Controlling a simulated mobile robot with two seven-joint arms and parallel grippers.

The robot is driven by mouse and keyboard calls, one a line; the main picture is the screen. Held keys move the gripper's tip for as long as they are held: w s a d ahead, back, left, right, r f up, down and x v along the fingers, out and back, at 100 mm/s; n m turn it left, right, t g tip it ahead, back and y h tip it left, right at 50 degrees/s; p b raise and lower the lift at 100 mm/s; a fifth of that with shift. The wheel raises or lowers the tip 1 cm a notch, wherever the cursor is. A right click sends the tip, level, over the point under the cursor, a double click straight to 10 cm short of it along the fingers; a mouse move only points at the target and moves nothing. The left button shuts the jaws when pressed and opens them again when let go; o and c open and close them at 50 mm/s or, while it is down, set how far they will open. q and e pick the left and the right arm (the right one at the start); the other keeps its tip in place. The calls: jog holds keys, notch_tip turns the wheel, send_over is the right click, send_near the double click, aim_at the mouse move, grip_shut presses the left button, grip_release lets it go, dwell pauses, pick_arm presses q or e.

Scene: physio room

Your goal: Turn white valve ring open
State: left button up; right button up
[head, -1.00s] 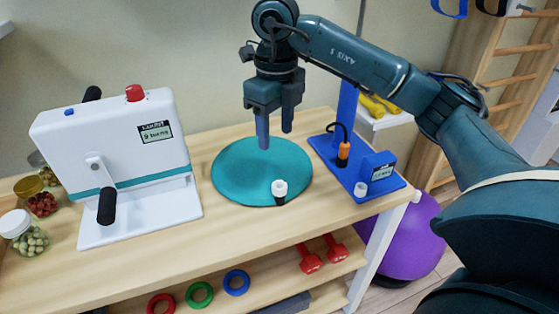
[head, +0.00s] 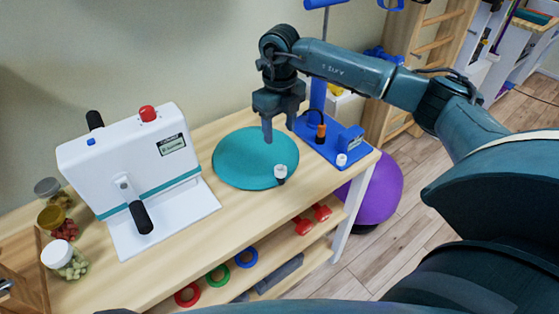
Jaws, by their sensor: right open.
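A white ring (head: 280,170) sits upright on a short black stem at the front right of a round teal cushion (head: 236,165), which lies on the wooden table. My right gripper (head: 279,133) hangs above the far right part of the cushion, fingers pointing down. It is open and empty, behind the white ring in the picture and apart from it. My left gripper is not in view.
A white crank machine (head: 130,165) stands left, with several jars (head: 64,259) beside it. A blue stand (head: 322,140) with an orange-and-black tool and a small white cap (head: 341,159) stands right. Coloured rings (head: 218,274) and red dumbbells (head: 302,225) lie on the lower shelf.

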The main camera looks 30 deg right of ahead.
aim_at(281, 166)
notch_tip(281, 166, down, 12)
jog(key=shift+s+d+r+p, duration=0.1)
jog(key=shift+s+p, duration=0.05)
jog(key=shift+p, duration=0.75)
jog(key=shift+f, duration=0.55)
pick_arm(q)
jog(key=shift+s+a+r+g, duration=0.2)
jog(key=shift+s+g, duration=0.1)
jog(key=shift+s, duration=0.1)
pick_arm(e)
jog(key=shift+f, duration=0.1)
jog(key=shift+c, duration=0.4)
jog(key=c, duration=0.6)
jog(key=shift+c, duration=1.4)
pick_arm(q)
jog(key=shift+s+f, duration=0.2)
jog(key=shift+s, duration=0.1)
